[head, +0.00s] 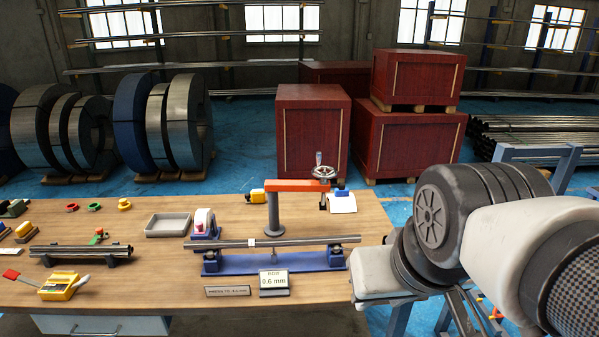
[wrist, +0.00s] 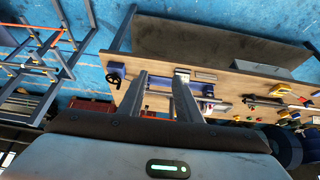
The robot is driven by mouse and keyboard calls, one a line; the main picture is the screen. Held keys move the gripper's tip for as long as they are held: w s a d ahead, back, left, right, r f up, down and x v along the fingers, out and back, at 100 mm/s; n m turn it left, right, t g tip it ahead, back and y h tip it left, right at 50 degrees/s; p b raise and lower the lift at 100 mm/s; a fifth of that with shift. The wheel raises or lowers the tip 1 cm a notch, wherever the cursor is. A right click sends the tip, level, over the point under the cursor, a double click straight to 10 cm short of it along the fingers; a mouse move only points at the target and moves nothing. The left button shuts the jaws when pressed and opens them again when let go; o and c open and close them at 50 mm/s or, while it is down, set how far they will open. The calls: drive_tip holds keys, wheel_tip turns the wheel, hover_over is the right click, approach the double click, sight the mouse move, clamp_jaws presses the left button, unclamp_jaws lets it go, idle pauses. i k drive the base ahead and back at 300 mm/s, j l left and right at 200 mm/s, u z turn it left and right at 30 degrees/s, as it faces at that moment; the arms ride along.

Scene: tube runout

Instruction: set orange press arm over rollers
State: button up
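The orange press arm (head: 295,185) sits on a grey column (head: 275,215) behind the tube in the head view. It points right, with a handwheel (head: 323,172) and a dark spindle at its right end, off to the back of the rollers. A long grey tube (head: 285,241) lies across the roller stands on a blue base (head: 265,264). My gripper (wrist: 160,82) is open in the wrist view, its fingers apart with nothing held. In the head view my arm fills the right side and the fingers are hard to make out.
The wooden bench (head: 150,215) holds a grey tray (head: 168,225), a display reading 0.6 mm (head: 274,281), a tube rack (head: 80,252) and a yellow device (head: 62,287). Red crates (head: 312,130) stand beyond the bench. My arm covers the bench's right end.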

sight(270, 185)
drive_tip(key=l, duration=0.35)
drive_tip(key=i+l, duration=0.1)
drive_tip(key=i, duration=0.45)
drive_tip(key=i+l, duration=0.15)
drive_tip(key=i, duration=0.4)
